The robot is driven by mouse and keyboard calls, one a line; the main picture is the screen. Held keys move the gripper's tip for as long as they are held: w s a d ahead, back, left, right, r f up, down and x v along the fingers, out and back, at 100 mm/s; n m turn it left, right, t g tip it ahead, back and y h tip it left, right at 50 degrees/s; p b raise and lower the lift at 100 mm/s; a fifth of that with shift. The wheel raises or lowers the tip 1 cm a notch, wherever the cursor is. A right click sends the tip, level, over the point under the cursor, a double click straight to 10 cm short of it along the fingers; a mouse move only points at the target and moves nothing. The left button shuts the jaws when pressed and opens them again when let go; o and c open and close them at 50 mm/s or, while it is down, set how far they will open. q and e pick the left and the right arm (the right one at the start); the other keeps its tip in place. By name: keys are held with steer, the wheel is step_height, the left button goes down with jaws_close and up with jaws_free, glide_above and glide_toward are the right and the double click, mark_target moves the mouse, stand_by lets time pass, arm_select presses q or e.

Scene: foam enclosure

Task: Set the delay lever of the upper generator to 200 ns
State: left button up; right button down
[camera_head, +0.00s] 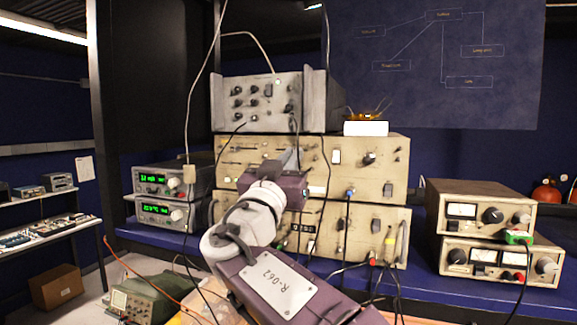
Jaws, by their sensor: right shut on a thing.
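The upper generator (380,177) is the upper of two stacked beige units, with small levers, switches and a dark knob on its front. My right gripper (291,158) is in front of the middle of its panel, reaching up from below. Its grey fingers are shut on a small lever there; the gripper hides the lever, so its setting cannot be read. The scale marks are too small to read. The lower beige generator (385,222) is partly covered by my right arm. My left gripper is not in view.
A grey unit with knobs (258,100) stands on top of the stack. Cables hang across the panels. Meters with green displays (165,181) stand at left, and beige meter units (485,210) at right. A small white box (366,128) sits on the upper generator.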

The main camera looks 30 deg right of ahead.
steer(key=c, duration=1.7)
jaws_free()
steer(key=shift+a, duration=0.1)
steer(key=shift+o, duration=0.8)
steer(key=shift+s+a+r, duration=0.1)
steer(key=shift+a, duration=0.05)
steer(key=b+v, duration=0.7)
steer(key=v, duration=0.2)
